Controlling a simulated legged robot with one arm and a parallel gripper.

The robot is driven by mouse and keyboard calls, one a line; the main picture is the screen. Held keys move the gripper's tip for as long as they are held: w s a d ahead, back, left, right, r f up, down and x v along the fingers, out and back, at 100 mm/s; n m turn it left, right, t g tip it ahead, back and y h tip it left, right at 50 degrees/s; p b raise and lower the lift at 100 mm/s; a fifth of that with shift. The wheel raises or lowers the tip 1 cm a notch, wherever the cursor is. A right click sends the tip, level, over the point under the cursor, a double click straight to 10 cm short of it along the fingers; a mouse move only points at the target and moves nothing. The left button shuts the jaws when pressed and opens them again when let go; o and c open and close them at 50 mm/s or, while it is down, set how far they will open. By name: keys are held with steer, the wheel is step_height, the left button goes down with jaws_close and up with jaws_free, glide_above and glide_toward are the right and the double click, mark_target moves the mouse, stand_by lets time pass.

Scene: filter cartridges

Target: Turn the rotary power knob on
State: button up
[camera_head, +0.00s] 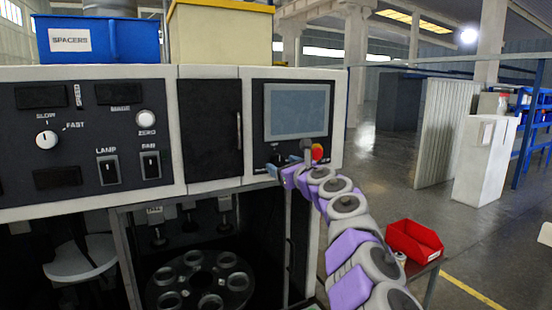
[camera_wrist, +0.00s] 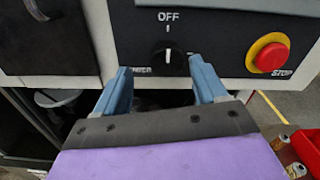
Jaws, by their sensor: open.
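The rotary power knob (camera_wrist: 168,54) is a black dial on the dark control panel in the wrist view. Its white pointer line stands upright, toward the "OFF" label above it. A second label at its lower left is partly hidden by a finger. My gripper (camera_wrist: 160,66) is open, with its two blue fingers apart below and to either side of the knob. I see no finger closed on the knob. In the head view my gripper (camera_head: 288,160) is at the panel's lower edge, under the screen, and the knob is hard to make out there.
A red stop button (camera_wrist: 268,53) on a yellow ring sits right of the knob, near the right finger. A grey screen (camera_head: 297,110) is above. A red bin (camera_head: 414,240) stands at the lower right. An open bay with a round carousel (camera_head: 200,285) lies below the panel.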

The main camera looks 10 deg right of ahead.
mark_target(280, 162)
steer(key=shift+w+d+r+p, duration=0.1)
steer(key=shift+w+d+p, duration=0.35)
steer(key=shift+w, duration=0.1)
steer(key=shift+w+p, duration=0.45)
steer(key=shift+p, duration=0.05)
steer(key=shift+w+a+r+p, duration=0.15)
steer(key=shift+w+a+p, duration=0.1)
steer(key=shift+w+p, duration=0.25)
steer(key=shift+w+a+p, duration=0.35)
steer(key=shift+w+a, duration=0.05)
steer(key=shift+a, duration=0.2)
steer(key=shift+w+a+f, duration=0.15)
steer(key=shift+w+f, duration=0.1)
steer(key=shift+w, duration=0.05)
steer(key=shift+d, duration=0.65)
steer(key=shift+c, duration=0.3)
steer(key=shift+a, duration=0.4)
steer(key=c, duration=0.5)
steer(key=shift+f, duration=0.1)
steer(key=c, duration=0.5)
steer(key=shift+d, duration=0.1)
